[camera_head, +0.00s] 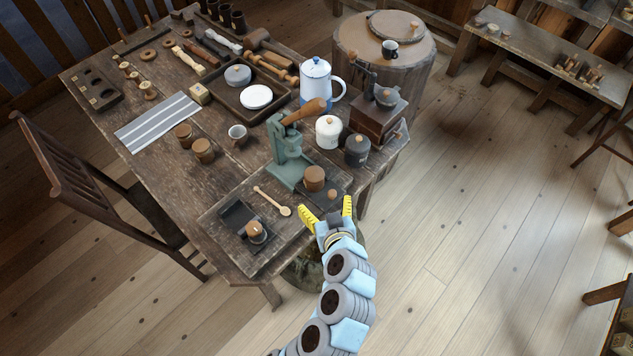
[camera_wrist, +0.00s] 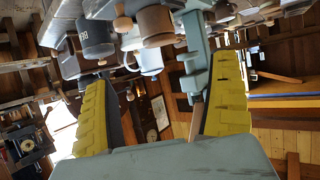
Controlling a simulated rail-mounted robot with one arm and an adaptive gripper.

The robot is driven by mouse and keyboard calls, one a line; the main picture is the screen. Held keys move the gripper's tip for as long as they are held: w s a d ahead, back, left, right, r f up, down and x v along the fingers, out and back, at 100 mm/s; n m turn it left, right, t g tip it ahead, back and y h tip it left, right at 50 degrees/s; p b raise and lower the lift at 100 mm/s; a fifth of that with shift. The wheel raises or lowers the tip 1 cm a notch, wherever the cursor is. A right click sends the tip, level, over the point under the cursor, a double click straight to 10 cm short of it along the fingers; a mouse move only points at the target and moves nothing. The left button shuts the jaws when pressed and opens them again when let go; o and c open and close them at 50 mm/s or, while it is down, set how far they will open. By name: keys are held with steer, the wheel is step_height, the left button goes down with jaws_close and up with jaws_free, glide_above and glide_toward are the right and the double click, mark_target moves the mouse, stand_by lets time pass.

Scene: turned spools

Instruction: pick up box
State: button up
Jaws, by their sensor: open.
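A small yellowish box (camera_head: 199,93) sits on the wooden table (camera_head: 178,178), between the striped cloth and a dark square tray. It is the only small closed box I can make out, and I cannot find it in the wrist view. My gripper (camera_head: 328,212) is open and empty at the table's front right edge, far from the box. In the wrist view my gripper (camera_wrist: 160,110) shows two yellow ridged fingers spread wide with nothing held between them.
A blue-white pot (camera_head: 316,82) and the tray (camera_head: 226,101) lie farther back.

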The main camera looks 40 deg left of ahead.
mark_target(315, 182)
steer(key=x, duration=1.1)
steer(key=shift+a, duration=0.25)
steer(key=shift+x, duration=2.9)
steer(key=shift+w+d+f, duration=0.1)
steer(key=shift+d+f, duration=0.1)
jaws_close()
